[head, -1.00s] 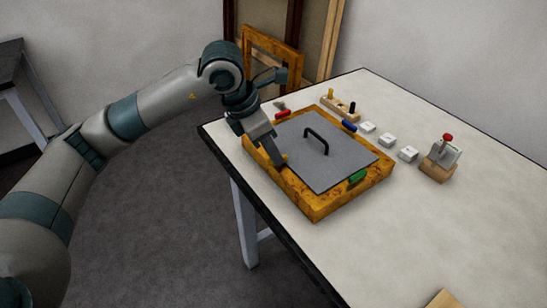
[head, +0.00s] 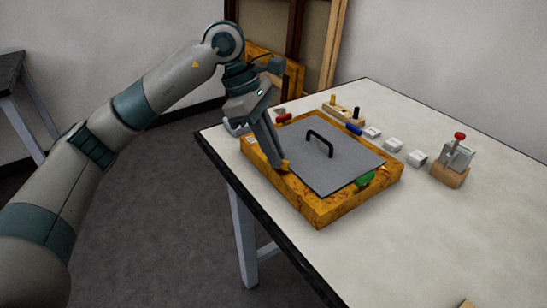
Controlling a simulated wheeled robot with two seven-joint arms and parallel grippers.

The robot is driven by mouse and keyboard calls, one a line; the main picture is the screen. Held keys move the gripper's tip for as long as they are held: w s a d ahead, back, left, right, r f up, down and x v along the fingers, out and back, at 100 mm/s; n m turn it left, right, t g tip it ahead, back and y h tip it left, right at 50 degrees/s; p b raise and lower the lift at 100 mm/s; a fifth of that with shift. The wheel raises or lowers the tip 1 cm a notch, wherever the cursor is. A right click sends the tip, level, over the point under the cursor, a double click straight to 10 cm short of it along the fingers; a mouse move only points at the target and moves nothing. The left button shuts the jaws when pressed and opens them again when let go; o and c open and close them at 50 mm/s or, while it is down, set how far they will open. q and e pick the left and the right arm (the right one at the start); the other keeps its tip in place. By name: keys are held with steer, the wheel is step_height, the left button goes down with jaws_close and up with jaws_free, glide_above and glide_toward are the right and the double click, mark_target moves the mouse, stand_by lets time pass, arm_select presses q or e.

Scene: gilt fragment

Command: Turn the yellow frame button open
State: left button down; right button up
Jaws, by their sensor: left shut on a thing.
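The gilt-brown wooden frame (head: 322,214) lies flat on the table and holds a grey panel (head: 343,165) with a black handle (head: 320,142). The yellow frame button (head: 286,165) is on the frame's left side and is mostly hidden by my fingers. My left gripper (head: 281,163) reaches down from above and is shut on this button. How far the button is turned cannot be told. A red button (head: 283,119), a blue button (head: 354,130) and a green button (head: 365,179) sit on the other sides. My right gripper is not in view.
Behind the frame stand a wooden block with pegs (head: 343,112), several white blocks (head: 393,145) and a red-knobbed device on a wooden base (head: 450,174). Empty frames lean on the back wall.

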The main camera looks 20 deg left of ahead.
arm_select(q)
steer(key=m+g+b, duration=0.1)
steer(key=m, duration=0.1)
steer(key=shift+w+m, duration=0.15)
steer(key=shift+m, duration=0.25)
steer(key=shift+m+b, duration=0.35)
steer(key=shift+m, duration=0.15)
steer(key=shift+w+d+m+g+y+b, duration=0.1)
steer(key=shift+m+g+y+b, duration=0.2)
steer(key=shift+m, duration=0.65)
steer(key=shift+w+m+g+y+b, duration=0.1)
steer(key=shift+m+g+b, duration=0.3)
steer(key=shift+m, duration=0.55)
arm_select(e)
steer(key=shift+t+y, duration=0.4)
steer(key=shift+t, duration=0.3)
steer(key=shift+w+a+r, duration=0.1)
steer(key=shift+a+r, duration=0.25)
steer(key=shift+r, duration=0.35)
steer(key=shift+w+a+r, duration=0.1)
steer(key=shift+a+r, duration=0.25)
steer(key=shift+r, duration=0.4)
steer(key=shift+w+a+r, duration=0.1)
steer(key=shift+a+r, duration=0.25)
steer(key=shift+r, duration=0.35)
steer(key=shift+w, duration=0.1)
arm_select(q)
steer(key=shift+r, duration=0.1)
